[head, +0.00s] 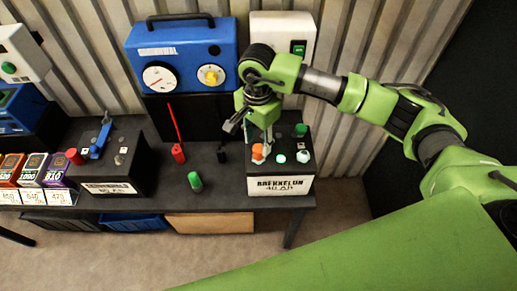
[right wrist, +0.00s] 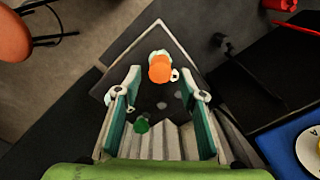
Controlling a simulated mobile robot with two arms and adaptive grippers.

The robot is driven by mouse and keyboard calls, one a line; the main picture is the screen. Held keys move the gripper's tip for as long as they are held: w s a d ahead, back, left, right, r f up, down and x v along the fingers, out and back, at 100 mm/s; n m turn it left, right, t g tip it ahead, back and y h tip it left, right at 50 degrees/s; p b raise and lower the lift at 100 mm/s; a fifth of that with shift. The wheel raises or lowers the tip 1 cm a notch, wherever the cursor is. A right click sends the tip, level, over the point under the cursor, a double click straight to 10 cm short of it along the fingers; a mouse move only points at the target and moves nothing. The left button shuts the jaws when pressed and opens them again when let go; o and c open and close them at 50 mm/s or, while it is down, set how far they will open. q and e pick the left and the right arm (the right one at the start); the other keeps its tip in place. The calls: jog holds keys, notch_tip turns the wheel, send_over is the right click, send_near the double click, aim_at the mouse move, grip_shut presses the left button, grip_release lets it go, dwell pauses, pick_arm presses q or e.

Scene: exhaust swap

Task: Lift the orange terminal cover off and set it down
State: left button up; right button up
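The orange terminal cover (head: 258,153) sits on the top of the black battery (head: 277,172) with the white label, at its left side. In the right wrist view the orange cover (right wrist: 160,70) stands out ahead, roughly centred between the fingertips. My right gripper (head: 260,135) is directly above the cover and points down. It is open, with its two fingers (right wrist: 161,80) spread wide and nothing seen clamped. Whether the fingertips reach down beside the cover is hard to tell. My left gripper is not in view.
A green cap (head: 299,130) and pale round caps (head: 303,156) are on the same battery. A second battery (head: 115,165) with a blue tool stands to the left. A blue charger (head: 182,55) stands behind. A green cap (head: 195,181) lies on the bench; bench space around it is bare.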

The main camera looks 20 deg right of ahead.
aim_at(258, 148)
notch_tip(258, 148, down, 4)
jog(key=p, duration=0.2)
jog(key=shift+f+p, duration=0.1)
jog(key=shift+p, duration=0.2)
jog(key=shift+w+f, duration=0.1)
jog(key=shift+f, duration=0.3)
jog(key=shift+c, duration=0.5)
jog(key=c, duration=0.9)
